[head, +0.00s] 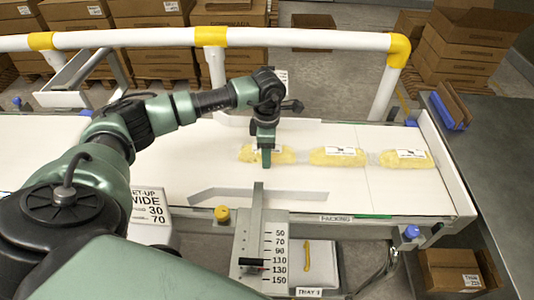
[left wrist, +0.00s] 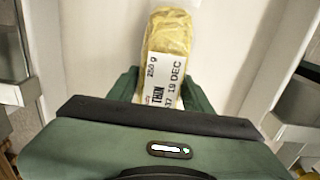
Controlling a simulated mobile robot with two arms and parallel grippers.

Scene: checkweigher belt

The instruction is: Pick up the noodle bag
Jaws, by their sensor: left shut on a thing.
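Three clear bags of yellow noodles with white labels lie in a row on the white belt in the head view. My left gripper (head: 266,158) points straight down over the leftmost noodle bag (head: 284,155) and hides part of it. In the left wrist view this noodle bag (left wrist: 168,35) runs between the green fingers of my left gripper (left wrist: 160,90), which is shut on it. Its label reads "THIN", "250 g" and "19 DEC". The bag appears to be at belt level. The middle bag (head: 338,157) and the right bag (head: 404,159) lie apart from my fingers. My right gripper is not in view.
A white rail (head: 300,39) with yellow joints runs behind the belt (head: 190,160). A slanted metal guide (head: 265,195) lies along its front. A scale post (head: 277,250) and a yellow knob (head: 222,213) stand in front. Cardboard boxes (head: 465,45) stand behind.

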